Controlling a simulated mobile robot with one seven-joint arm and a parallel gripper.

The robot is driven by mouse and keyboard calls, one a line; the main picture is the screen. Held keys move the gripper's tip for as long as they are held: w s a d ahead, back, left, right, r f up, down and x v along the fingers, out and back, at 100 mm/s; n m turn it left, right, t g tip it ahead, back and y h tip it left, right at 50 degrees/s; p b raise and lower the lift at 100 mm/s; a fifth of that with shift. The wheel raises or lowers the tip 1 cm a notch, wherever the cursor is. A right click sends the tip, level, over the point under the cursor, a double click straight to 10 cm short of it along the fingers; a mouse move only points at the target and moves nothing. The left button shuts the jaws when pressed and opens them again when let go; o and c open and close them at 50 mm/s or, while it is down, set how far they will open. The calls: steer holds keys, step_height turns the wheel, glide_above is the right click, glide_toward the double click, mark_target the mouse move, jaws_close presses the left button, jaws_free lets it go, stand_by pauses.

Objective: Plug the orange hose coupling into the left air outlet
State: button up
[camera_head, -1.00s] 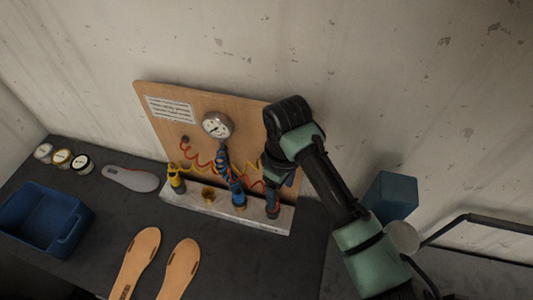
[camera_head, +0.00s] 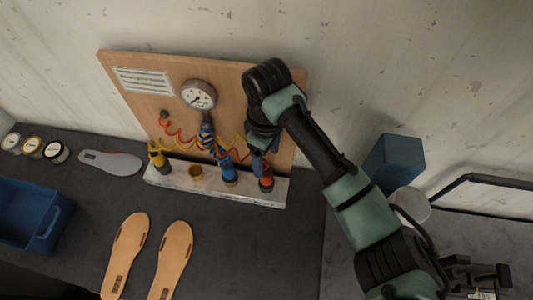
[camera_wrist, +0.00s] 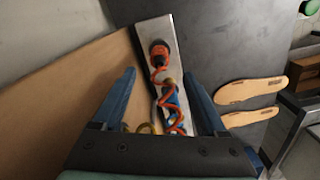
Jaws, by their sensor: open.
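The orange hose coupling (camera_head: 266,178) stands on the pale ledge at its right end, with a coiled red-orange hose. It also shows in the wrist view (camera_wrist: 159,52), ahead and between my fingers. My gripper (camera_head: 266,160) is above this coupling, fingers pointing down. In the wrist view my gripper (camera_wrist: 161,76) is open with nothing clasped. An open brass outlet (camera_head: 196,173) sits on the ledge, left of a blue coupling (camera_head: 228,172). A yellow coupling (camera_head: 157,158) stands at the left end. I cannot tell what lies under each coupling.
The wooden board (camera_head: 130,95) with a gauge (camera_head: 198,95) stands behind the ledge (camera_head: 220,190). Coiled hoses hang close together there. Two tan soles (camera_head: 172,260), a grey insole (camera_head: 110,161) and a blue bin (camera_head: 30,215) lie to the left. A blue box (camera_head: 394,163) stands right.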

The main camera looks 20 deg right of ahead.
mark_target(267, 169)
steer(key=shift+f+b, duration=2.45)
steer(key=shift+f, duration=1.9)
